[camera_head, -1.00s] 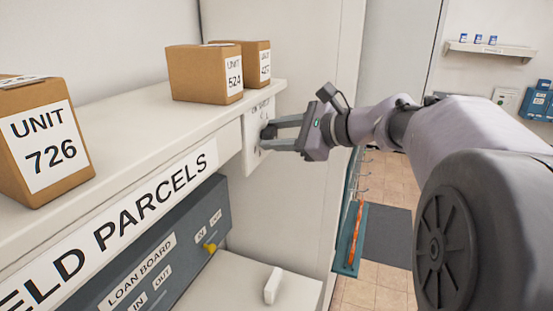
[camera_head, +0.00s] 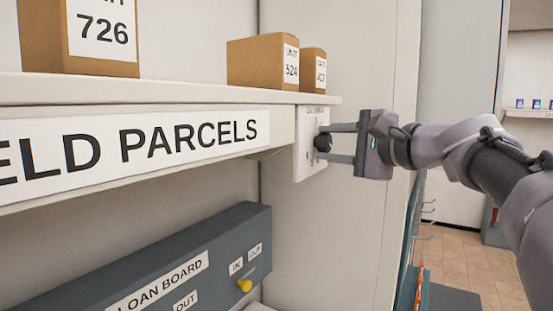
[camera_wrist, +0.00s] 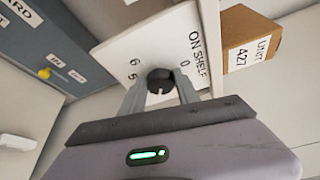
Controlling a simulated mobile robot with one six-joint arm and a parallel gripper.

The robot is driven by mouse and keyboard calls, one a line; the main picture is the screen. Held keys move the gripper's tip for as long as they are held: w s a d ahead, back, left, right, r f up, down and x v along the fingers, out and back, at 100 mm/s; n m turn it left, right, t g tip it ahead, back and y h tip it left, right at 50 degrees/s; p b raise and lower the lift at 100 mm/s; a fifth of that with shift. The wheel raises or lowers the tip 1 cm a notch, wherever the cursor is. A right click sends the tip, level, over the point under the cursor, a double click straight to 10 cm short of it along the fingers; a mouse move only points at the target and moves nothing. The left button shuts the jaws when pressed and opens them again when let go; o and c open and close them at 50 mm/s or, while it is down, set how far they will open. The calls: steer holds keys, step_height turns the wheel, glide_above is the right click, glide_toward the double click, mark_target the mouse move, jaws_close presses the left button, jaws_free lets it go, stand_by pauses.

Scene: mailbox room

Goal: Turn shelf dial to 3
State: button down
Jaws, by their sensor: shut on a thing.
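The shelf dial (camera_head: 322,143) is a small black knob on a white plate (camera_head: 311,168) at the right end of the parcel shelf. In the wrist view, the dial (camera_wrist: 160,80) carries a pale mark on the side facing my gripper. The plate there reads "ON SHELF", with 0, 5 and 6 legible; the other numbers are hidden or unclear. My gripper (camera_head: 329,143) reaches in from the right and is shut on the dial, one finger on each side. The fingers also show in the wrist view (camera_wrist: 159,92).
A grey loan board (camera_head: 200,255) with a yellow knob (camera_head: 244,286) lies below. A pale wall panel (camera_head: 350,215) stands behind the dial.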

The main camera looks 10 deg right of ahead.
stand_by(0.4)
steer(key=c, duration=0.9)
jaws_free()
steer(key=v, duration=1.7)
steer(key=shift+s+f+p, duration=0.25)
steer(key=shift+p, duration=0.15)
